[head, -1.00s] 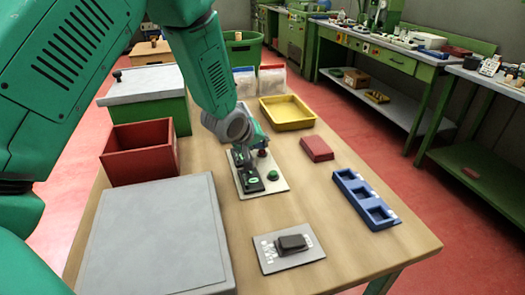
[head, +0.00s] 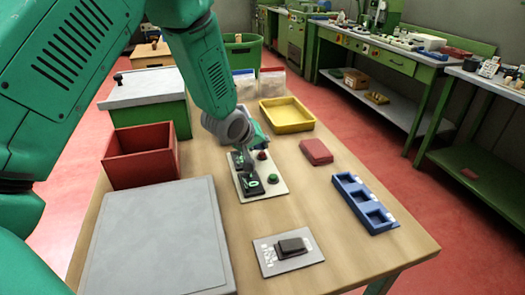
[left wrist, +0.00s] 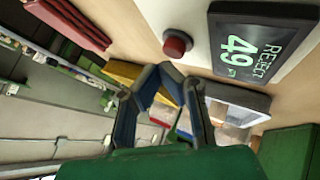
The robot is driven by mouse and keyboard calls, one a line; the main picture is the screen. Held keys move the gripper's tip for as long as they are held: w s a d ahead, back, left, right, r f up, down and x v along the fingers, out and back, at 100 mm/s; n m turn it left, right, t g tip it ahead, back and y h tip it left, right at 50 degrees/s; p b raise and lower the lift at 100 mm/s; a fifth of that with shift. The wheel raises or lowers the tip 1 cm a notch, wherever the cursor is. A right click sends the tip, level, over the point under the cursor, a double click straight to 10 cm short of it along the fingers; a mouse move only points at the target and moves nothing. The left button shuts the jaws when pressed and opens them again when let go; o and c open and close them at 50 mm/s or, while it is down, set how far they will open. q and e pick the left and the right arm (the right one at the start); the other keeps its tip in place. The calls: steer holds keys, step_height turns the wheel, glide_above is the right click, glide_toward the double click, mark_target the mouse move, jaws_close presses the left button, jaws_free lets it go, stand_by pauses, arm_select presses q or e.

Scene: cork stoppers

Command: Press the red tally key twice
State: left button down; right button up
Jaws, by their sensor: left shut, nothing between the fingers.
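The red tally key (head: 262,155) is a round red button on a pale panel (head: 281,188). It also shows in the left wrist view (left wrist: 177,44), uncovered and apart from my fingertips. A dark display (head: 252,185) lies left of the keys; in the left wrist view its screen (left wrist: 248,45) reads "REJECT" and 49 in green. A green key (head: 273,178) sits nearer on the same panel. My left gripper (left wrist: 166,75) is shut and empty, close to the red key. In the head view it is by the far end of the display, partly hidden by my wrist. My right gripper is not in view.
A yellow tray (head: 287,103), a red block (head: 316,151), a blue compartment tray (head: 343,188) and a black switch on a plate (head: 291,246) stand around the panel. A red bin (head: 140,167) and a grey slab (head: 155,235) fill the left. Bare wood lies between.

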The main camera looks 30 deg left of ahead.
mark_target(262, 154)
arm_select(q)
steer(key=shift+r, duration=0.25)
step_height(262, 154, up, 5)
steer(key=p, duration=0.4)
steer(key=shift+p, duration=0.3)
steer(key=shift+f, duration=0.15)
stand_by(0.6)
